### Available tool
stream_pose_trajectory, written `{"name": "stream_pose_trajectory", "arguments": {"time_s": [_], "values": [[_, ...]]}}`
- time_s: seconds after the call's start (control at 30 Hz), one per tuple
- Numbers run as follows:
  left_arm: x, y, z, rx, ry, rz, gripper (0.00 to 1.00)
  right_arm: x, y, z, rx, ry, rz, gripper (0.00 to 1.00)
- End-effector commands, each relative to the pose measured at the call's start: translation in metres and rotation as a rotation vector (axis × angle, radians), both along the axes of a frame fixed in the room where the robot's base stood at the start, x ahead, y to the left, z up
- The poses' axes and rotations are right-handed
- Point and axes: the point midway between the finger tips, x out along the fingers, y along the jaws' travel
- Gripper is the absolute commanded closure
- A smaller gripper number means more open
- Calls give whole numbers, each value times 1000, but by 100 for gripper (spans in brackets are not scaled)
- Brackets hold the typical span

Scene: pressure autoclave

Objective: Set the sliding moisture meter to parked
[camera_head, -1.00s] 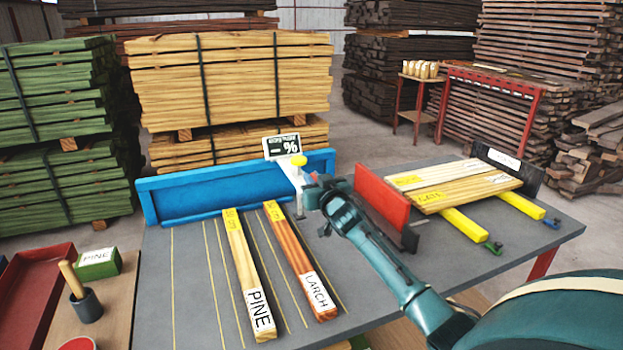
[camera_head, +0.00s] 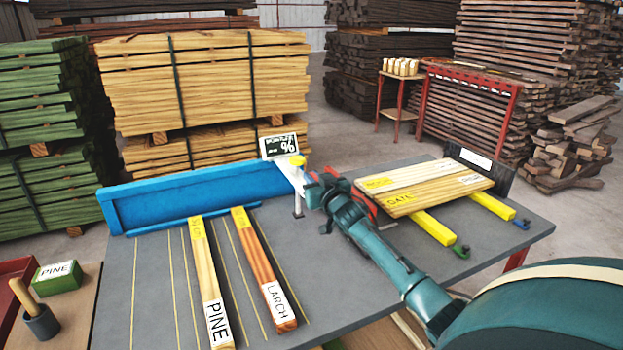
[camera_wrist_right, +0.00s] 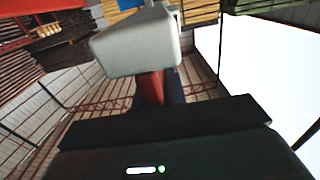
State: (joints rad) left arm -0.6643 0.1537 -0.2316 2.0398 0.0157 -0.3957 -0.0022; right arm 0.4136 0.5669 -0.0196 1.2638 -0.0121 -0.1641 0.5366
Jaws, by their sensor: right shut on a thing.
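The moisture meter is a white sliding body (camera_head: 291,176) with a yellow knob (camera_head: 297,160) and a dark "%" display (camera_head: 279,145). It stands at the right part of the blue rail (camera_head: 190,196) at the back of the grey table. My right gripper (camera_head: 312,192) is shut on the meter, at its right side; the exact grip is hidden. In the right wrist view a pale block (camera_wrist_right: 135,42), seemingly part of the meter, is close in front of the gripper. My left gripper is out of view.
PINE (camera_head: 210,285) and LARCH (camera_head: 265,275) boards lie on the table (camera_head: 160,300). A pale board stack (camera_head: 424,187) rests on yellow bars (camera_head: 434,228) at right. A red plate (camera_head: 367,205) is mostly hidden behind my right arm. Lumber stacks stand behind.

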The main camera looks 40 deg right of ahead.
Motion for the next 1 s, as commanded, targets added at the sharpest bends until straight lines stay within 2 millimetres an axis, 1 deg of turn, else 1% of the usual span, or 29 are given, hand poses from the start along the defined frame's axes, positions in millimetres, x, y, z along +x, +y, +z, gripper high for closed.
{"name": "stream_pose_trajectory", "arguments": {"time_s": [0.03, 0.3, 0.33, 0.57, 0.87, 1.0], "values": [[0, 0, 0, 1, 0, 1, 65, -1, -4, 2, -2, -1, -6, 100], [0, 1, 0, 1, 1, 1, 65, -1, -6, 2, -3, -1, -9, 100], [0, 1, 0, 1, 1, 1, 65, -1, -6, 2, -3, 0, -9, 85], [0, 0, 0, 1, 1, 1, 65, -1, -5, 2, -3, 0, -7, 66], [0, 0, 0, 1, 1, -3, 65, -2, -2, 1, -2, -1, -4, 65], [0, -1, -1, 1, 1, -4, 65, -13, 1, -1, -2, 0, -2, 65]]}}
